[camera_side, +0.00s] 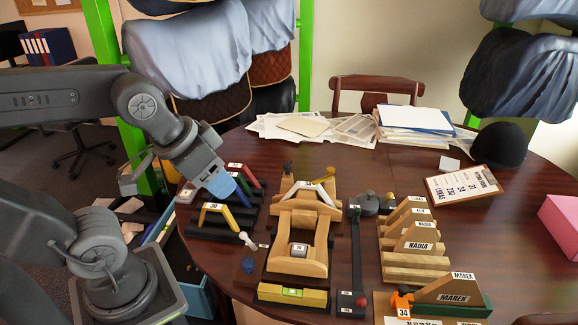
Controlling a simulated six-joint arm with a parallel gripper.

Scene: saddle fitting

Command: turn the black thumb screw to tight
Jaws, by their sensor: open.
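A wooden saddle-tree model (297,253) stands on a dark base in the middle of the round table. A small black screw head (288,167), which looks like the black thumb screw, stands at its far left corner. Its thread and how tight it is cannot be made out. A yellow screw (327,173) stands at the far right corner, a white one (246,240) at the near left and a blue one (248,265) below that.
Coloured gullet pieces (216,214) stand in a dark rack, close to my gripper. Right of the model are a dark bar (355,250), a grey round piece (369,204) and named wooden wedges (418,238). A clipboard (463,184) and papers (285,126) lie behind.

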